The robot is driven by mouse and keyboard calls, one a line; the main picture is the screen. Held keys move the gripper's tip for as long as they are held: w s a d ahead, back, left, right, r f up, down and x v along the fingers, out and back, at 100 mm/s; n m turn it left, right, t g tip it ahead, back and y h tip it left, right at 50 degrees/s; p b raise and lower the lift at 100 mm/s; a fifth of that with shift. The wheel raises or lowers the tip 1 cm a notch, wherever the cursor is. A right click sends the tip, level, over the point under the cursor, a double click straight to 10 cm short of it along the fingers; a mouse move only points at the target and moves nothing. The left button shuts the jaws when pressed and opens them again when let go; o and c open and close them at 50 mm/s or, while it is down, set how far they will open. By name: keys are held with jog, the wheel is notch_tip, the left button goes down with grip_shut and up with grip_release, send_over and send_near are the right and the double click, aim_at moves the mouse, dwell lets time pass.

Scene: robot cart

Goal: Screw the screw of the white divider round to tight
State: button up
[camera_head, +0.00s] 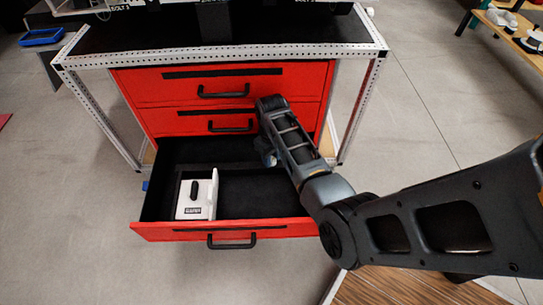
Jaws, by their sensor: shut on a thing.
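A white block-like piece, which I take for the white divider (210,190), stands in the left front part of the open bottom drawer (150,205). It has a dark upright knob or handle (194,190) on its face and a small dark label below. I cannot tell whether this knob is the screw. My arm reaches in from the right. A small bluish-grey part at its end, probably my gripper (268,157), shows over the drawer's back middle, right of the white piece and apart from it. My forearm hides most of it, and its jaws and anything between them are hidden.
The red drawer cabinet (225,80) has closed drawers above the open one. A perforated metal frame (365,100) surrounds it. The drawer floor right of the white piece looks bare. A wooden surface (385,288) is at the bottom. A blue tray (40,37) lies at the upper left.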

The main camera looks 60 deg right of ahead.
jog(key=shift+r+m+p, duration=0.25)
jog(key=shift+m+p, duration=0.55)
jog(key=shift+p, duration=0.3)
jog(key=shift+f+m+p, duration=0.25)
jog(key=shift+m+p, duration=0.1)
jog(key=shift+m, duration=0.35)
jog(key=o, duration=1.1)
jog(key=shift+c, duration=0.2)
jog(key=shift+r+p, duration=1.95)
jog(key=shift+r, duration=1.95)
